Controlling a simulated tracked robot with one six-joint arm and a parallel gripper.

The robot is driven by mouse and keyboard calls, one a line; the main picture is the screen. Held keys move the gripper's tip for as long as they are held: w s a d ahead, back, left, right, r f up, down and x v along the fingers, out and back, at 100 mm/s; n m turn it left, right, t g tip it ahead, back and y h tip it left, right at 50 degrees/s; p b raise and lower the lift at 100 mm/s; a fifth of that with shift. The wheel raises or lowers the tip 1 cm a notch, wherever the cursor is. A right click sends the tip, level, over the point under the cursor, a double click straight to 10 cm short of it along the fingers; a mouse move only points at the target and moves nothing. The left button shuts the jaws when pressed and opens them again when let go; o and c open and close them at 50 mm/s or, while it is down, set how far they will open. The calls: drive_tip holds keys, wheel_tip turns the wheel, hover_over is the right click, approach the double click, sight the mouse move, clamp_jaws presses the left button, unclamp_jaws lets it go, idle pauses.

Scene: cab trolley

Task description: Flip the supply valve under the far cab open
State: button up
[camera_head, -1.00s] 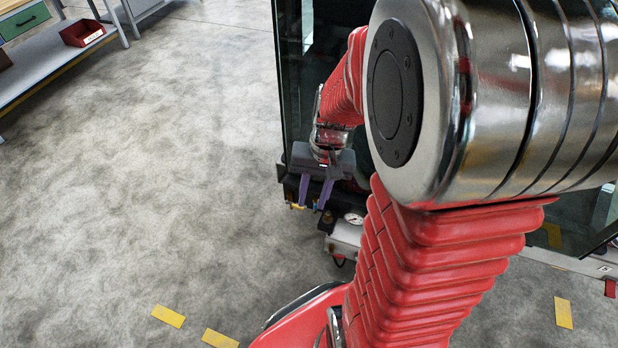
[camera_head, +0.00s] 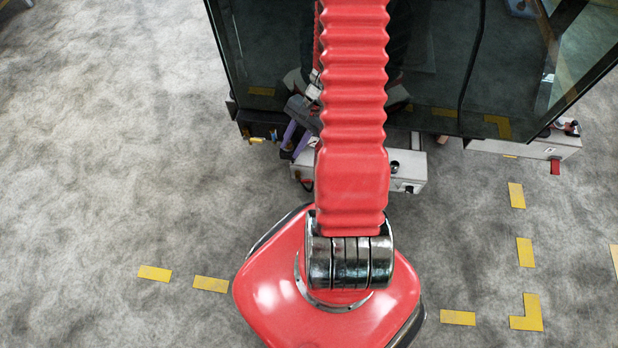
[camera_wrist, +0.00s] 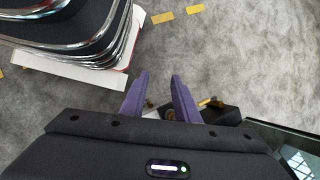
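The valve's small yellow lever (camera_head: 257,140) shows at the lower left edge of the far cab (camera_head: 430,60). In the wrist view a yellow lever (camera_wrist: 212,102) sits on a dark block, just right of the right finger. My gripper (camera_head: 291,150) is at the cab's underside, to the right of the lever and apart from it. In the wrist view the two purple fingers of my gripper (camera_wrist: 159,76) stand apart with nothing clearly held between them. A brassy part shows beyond the finger bases, partly hidden. The lever's exact angle is too small to tell.
A light grey box (camera_head: 407,172) lies under the cab, partly behind my red arm. A second box (camera_head: 545,145) with a red part is at the cab's right. Yellow floor marks (camera_head: 210,284) lie around. The floor at left is clear.

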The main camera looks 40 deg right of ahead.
sight(307, 180)
drive_tip(key=d+f+m+h, duration=0.1)
drive_tip(key=d+f+m, duration=0.2)
drive_tip(key=f, duration=0.5)
drive_tip(key=s+d+f+m+t, duration=0.1)
drive_tip(key=d+f+m, duration=0.3)
drive_tip(key=f, duration=0.4)
drive_tip(key=s+d+f+m+t+h, duration=0.1)
drive_tip(key=d+f+m, duration=0.3)
drive_tip(key=f, duration=0.5)
drive_tip(key=shift+s+d+m+h, duration=0.25)
drive_tip(key=shift+m+h, duration=0.05)
drive_tip(key=shift+m, duration=0.5)
drive_tip(key=shift+f, duration=0.15)
drive_tip(key=shift+w+x, duration=0.1)
drive_tip(key=shift+x, duration=3.3)
drive_tip(key=shift+w+x, duration=0.15)
drive_tip(key=shift+x, duration=3.3)
clamp_jaws()
drive_tip(key=shift+d, duration=0.1)
